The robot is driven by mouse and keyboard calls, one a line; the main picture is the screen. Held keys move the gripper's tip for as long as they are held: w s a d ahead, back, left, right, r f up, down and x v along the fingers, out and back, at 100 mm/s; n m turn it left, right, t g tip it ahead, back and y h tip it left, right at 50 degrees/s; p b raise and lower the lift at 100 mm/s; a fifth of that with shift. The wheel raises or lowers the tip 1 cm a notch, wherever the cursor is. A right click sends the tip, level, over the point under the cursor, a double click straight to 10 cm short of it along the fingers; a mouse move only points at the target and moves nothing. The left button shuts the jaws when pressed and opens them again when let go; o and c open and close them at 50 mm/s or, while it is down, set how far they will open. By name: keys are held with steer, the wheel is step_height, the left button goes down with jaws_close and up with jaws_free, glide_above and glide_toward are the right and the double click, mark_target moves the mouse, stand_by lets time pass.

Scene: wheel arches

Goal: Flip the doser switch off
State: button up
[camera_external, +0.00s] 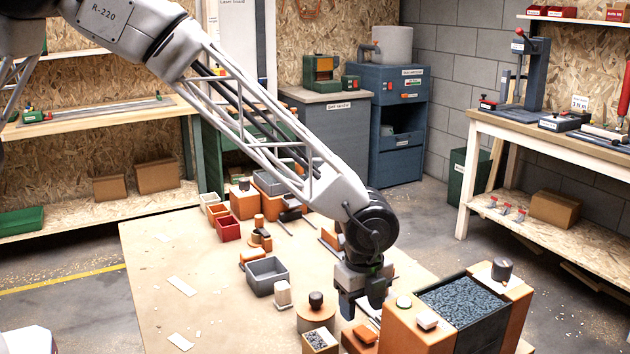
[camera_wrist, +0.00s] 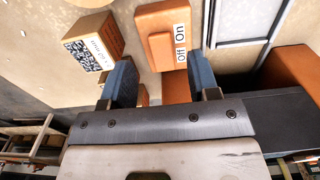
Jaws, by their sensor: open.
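The doser switch (camera_wrist: 178,15) is an orange block with a raised orange rocker and a white label reading "Off" and "On". In the wrist view it lies just beyond my fingertips, near the middle. In the external view, what looks like the same orange switch (camera_external: 364,336) is low in the picture, just below my gripper (camera_external: 361,305). My gripper (camera_wrist: 162,75) has its two blue fingers apart with nothing held between them. The fingers appear apart from the rocker. Which way the rocker is tipped I cannot tell.
A large orange-sided bin of dark granules (camera_external: 465,300) stands close right of my gripper. A box with a printed code (camera_wrist: 90,52) is beside my left finger. The table's left part is mostly clear.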

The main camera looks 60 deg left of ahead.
mark_target(359, 328)
steer(key=shift+f, duration=2.35)
steer(key=shift+c, duration=0.3)
steer(key=c, duration=0.9)
steer(key=shift+o, duration=0.2)
steer(key=shift+d, duration=0.1)
steer(key=shift+y, duration=0.6)
